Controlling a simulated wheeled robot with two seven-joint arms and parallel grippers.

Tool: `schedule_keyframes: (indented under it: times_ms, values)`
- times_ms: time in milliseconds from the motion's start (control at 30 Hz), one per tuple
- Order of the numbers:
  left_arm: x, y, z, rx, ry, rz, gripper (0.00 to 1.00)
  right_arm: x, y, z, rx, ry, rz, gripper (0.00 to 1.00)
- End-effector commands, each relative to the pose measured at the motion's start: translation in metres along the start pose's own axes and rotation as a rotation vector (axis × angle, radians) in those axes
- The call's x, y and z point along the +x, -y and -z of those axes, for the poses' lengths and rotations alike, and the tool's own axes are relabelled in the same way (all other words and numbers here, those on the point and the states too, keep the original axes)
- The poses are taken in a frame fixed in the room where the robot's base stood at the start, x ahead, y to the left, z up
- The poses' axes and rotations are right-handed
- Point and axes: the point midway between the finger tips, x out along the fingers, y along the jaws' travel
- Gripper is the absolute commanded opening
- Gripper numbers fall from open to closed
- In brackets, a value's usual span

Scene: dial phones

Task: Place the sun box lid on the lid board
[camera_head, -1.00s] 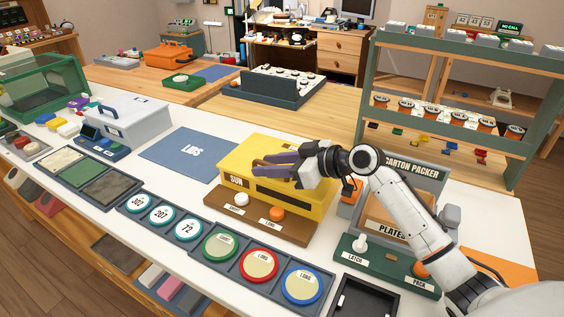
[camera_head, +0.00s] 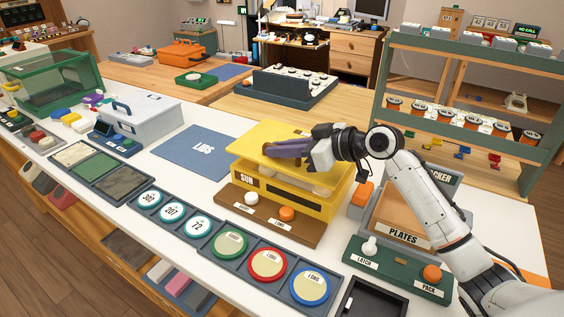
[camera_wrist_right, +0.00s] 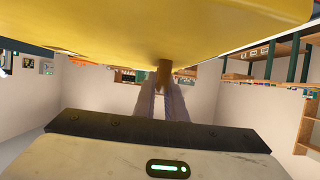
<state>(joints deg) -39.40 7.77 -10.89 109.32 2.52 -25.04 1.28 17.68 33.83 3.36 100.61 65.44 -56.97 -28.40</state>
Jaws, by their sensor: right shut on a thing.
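The yellow sun box (camera_head: 285,192) stands on a brown base with a white and an orange button. Its yellow lid (camera_head: 272,138) is raised and tilted above the box, with a gap between them at the front and right. My right gripper (camera_head: 270,149) reaches in from the right and is shut on the lid's handle. In the right wrist view the lid (camera_wrist_right: 160,25) fills the top, and the brown handle (camera_wrist_right: 164,75) sits between the fingers (camera_wrist_right: 164,92). The blue lid board (camera_head: 196,150), marked LIDS, lies flat and empty to the left of the box. My left gripper is not in view.
A grey case (camera_head: 135,115) stands left of the lid board. The carton packer (camera_head: 405,215) is close on the right, below my arm. Trays of round dials (camera_head: 232,243) run along the front edge.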

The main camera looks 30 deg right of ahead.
Motion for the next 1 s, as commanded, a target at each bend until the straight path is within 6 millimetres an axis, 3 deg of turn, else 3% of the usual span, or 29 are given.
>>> schedule_keyframes:
  times_ms: [33, 200, 467, 667, 1000]
  values:
    - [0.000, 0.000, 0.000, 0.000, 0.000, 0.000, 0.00, -0.005, -0.001, 0.014, -0.008, -0.005, -0.003, 0.00]
    - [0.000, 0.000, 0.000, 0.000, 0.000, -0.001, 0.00, -0.016, 0.000, 0.039, -0.005, -0.003, -0.002, 0.00]
    - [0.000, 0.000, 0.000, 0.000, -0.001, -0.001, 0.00, -0.022, 0.002, 0.050, -0.003, -0.001, 0.003, 0.00]
    - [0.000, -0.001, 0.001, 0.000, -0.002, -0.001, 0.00, -0.030, 0.026, 0.027, -0.023, 0.007, 0.055, 0.00]
    - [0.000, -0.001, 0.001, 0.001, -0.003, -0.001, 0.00, -0.074, 0.115, -0.030, -0.102, 0.010, 0.240, 0.00]
